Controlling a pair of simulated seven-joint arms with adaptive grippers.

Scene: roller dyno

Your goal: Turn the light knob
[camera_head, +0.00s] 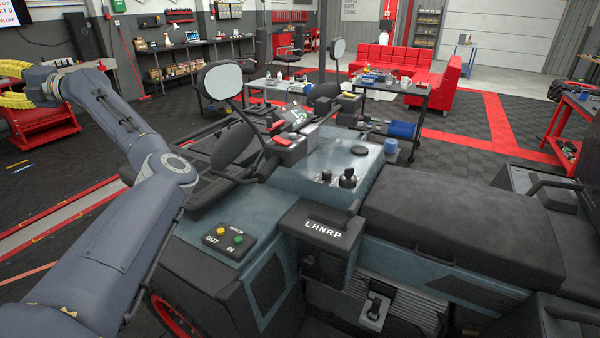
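A squat black knob (348,178) stands on the blue-grey top panel of the vehicle. A smaller dark control (326,176) is just left of it, and a flat round black cap (359,150) lies behind. I cannot tell from markings which one is the light knob. My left arm reaches up the left side, and its far end, where the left gripper (104,65) seems to be, is at the upper left, far from the knobs. Its fingers are too small to make out. My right gripper is not in view.
The steering wheel (233,146), two mirrors and a black seat (460,217) surround the panel. The space directly above the knobs looks clear.

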